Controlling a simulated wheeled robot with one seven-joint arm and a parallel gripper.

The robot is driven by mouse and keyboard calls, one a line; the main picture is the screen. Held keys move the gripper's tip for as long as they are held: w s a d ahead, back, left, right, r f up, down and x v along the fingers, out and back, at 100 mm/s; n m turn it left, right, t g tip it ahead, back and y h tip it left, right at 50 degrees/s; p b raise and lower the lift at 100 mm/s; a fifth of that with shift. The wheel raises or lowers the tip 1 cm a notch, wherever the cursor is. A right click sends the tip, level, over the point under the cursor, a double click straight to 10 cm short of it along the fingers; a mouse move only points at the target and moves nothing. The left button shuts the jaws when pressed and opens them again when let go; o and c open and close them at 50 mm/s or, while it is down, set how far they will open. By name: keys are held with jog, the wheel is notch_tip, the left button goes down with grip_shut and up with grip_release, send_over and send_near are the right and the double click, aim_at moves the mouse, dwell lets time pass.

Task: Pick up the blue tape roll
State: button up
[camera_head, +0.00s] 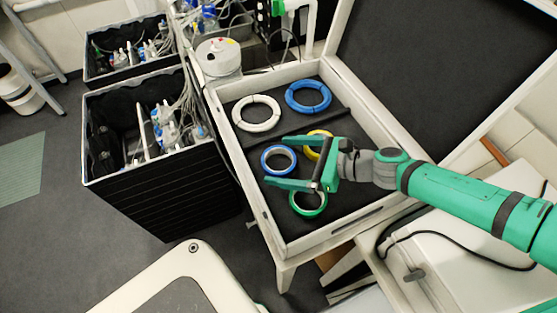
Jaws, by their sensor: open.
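A small blue tape roll (265,161) with a pale inner ring lies flat on the dark floor of an open white-rimmed case (268,228). My gripper (279,161) reaches in from the right with green fingers wide apart. In the picture one finger passes above the roll and the other below it, so the roll shows between the fingertips. I cannot tell how high the fingers are over it. A larger blue ring (291,95) lies farther back in the case.
A white ring (241,120) lies at the back left of the case. A yellow roll (311,154) is partly hidden by my gripper, and a green roll (309,213) lies in front. A dark divider crosses the case. Its raised lid (425,60) stands behind right. Black bins (150,190) stand left.

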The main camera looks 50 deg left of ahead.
jog(key=shift+x, duration=1)
jog(key=c, duration=1.1)
jog(key=shift+r, duration=0.1)
